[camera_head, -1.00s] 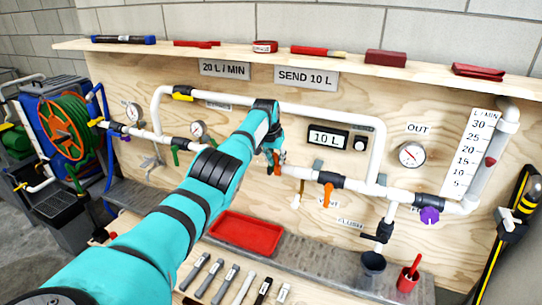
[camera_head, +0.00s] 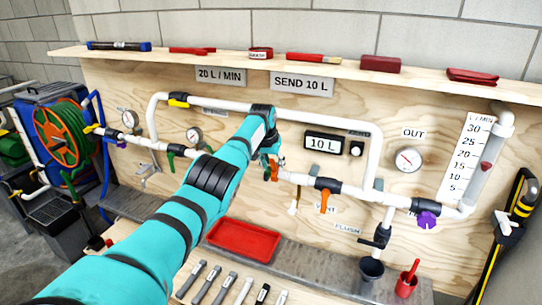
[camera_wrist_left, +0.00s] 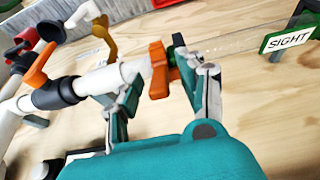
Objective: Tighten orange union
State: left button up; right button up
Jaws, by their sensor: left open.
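The orange union (camera_wrist_left: 157,70) sits on the white pipe, with the pipe's white end beside it in the left wrist view. A small part of it also shows beside my gripper in the head view (camera_head: 273,171). My left gripper (camera_wrist_left: 154,58) is open, with one finger on each side of the union. I cannot tell whether either finger touches it. In the head view my left gripper (camera_head: 268,150) is at the pipe run, partly hidden by its own wrist. My right gripper is not in view.
An orange-handled valve (camera_head: 325,199) and a purple knob (camera_head: 427,220) are on the pipe to the right. A red tray (camera_head: 243,240) lies below my arm. A SIGHT label (camera_wrist_left: 290,39) is near the gripper. A shelf (camera_head: 300,58) runs above.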

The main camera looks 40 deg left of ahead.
pick_arm(q)
jog(key=v, duration=1.1)
jog(key=shift+r, duration=0.3)
jog(key=shift+s, duration=0.1)
